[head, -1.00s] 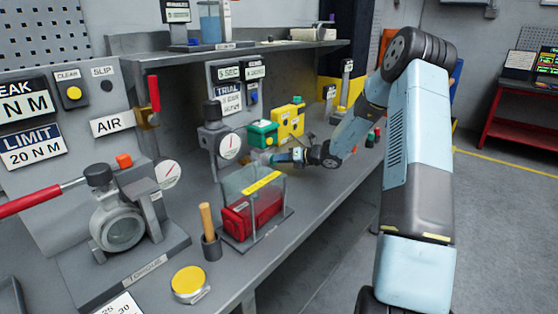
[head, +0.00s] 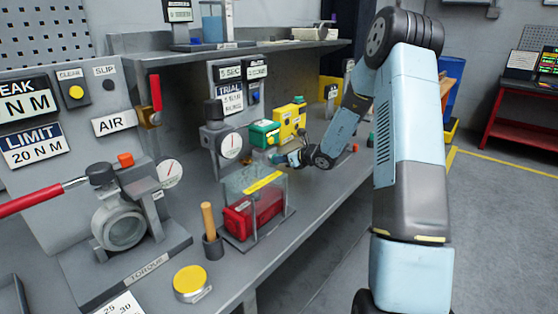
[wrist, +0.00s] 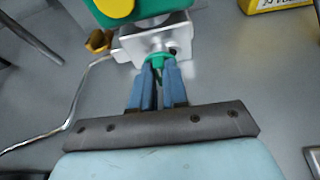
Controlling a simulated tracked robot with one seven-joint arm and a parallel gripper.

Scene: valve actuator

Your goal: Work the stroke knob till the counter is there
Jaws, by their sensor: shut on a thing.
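The valve actuator, a green box with a yellow round top (wrist: 118,8), is at the top of the wrist view, cut off by the frame edge. In the head view the green box (head: 264,133) stands mid-bench. A silver bracket (wrist: 140,43) sits below it. The small green stroke knob (wrist: 157,58) projects from the bracket toward me. My gripper (wrist: 159,66) is shut on this knob, with a blue finger on each side. In the head view my gripper (head: 278,158) reaches in from the right, and the knob is too small to make out. I cannot make out the counter's reading.
A clear-walled case with a red box (head: 252,212) stands in front of the actuator. A dial gauge (head: 231,146) is to its left and a yellow box (head: 290,119) behind it. A pale cable (wrist: 78,100) curves along the left in the wrist view.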

